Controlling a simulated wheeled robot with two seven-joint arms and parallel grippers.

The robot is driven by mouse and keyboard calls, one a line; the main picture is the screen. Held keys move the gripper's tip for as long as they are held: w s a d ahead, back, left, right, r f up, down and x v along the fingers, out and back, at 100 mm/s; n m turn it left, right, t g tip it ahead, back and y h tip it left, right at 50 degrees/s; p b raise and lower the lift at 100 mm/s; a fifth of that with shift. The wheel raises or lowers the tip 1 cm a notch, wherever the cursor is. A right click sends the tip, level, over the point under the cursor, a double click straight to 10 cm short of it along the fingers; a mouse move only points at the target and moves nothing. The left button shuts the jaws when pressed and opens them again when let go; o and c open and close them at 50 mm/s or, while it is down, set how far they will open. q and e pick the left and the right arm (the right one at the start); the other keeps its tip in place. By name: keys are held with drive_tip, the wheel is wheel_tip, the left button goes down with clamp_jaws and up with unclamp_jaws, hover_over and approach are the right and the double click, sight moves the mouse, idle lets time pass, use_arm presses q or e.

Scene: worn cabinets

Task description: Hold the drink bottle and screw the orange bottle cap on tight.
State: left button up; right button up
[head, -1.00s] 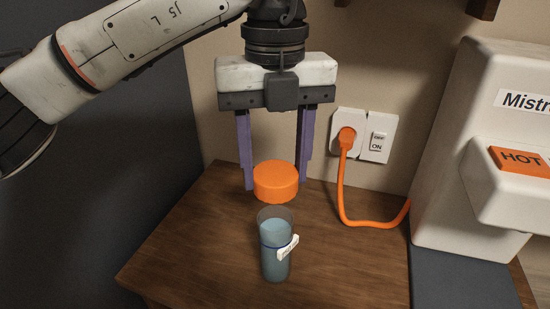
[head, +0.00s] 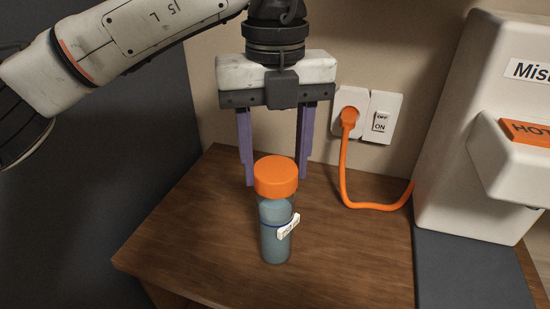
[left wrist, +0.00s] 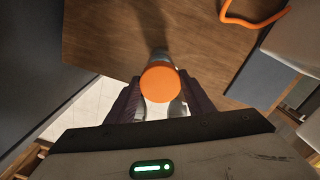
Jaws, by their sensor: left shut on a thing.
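The drink bottle (head: 275,238) stands upright on the wooden counter in the head view, clear with blue-grey liquid and a small white tag. The orange bottle cap (head: 275,176) sits level over its mouth and appears to meet the rim. Whether the thread is engaged is hidden. My left gripper (head: 276,182) reaches down from above, its two purple fingers on either side of the cap, shut on it. In the left wrist view the cap (left wrist: 160,82) shows between the fingers and hides much of the bottle. My right gripper is not in view.
A white dispenser (head: 475,130) with an orange HOT label stands at the right, above a dark mat (head: 470,270). An orange cord (head: 345,175) runs from the wall socket (head: 368,115) to it. The counter (head: 200,235) around the bottle is clear.

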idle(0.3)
use_arm(q)
drive_tip(key=shift+f, duration=0.2)
drive_tip(key=shift+f+b, duration=1)
drive_tip(key=shift+f, duration=0.15)
drive_tip(key=o, duration=1.1)
